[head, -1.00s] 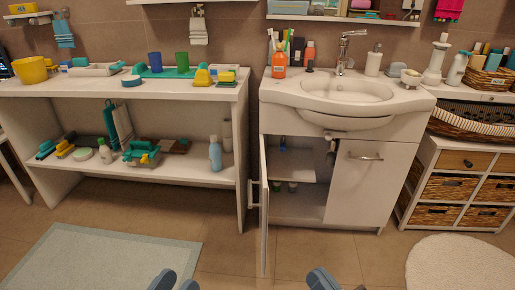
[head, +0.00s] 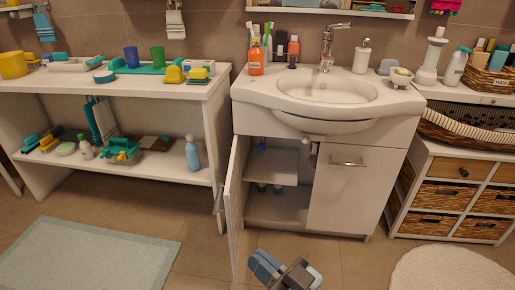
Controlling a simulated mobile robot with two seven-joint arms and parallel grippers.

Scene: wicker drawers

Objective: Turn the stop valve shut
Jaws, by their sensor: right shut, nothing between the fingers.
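The washbasin cabinet (head: 352,190) stands in the middle with its left door (head: 235,200) swung open. Inside its upper part a small blue piece (head: 262,148) shows above the inner shelf (head: 272,173); it may be the stop valve's handle, but it is too small to be sure. My right gripper (head: 285,272) is shut and empty at the bottom edge, in front of and below the cabinet opening, apart from the door. My left gripper is not in view.
The open door juts toward me left of the opening. The cabinet's right door (head: 345,195) is shut. A shelf unit (head: 100,85) stands left, wicker drawers (head: 440,192) right. A mat (head: 90,255) and a round rug (head: 450,270) lie on the floor.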

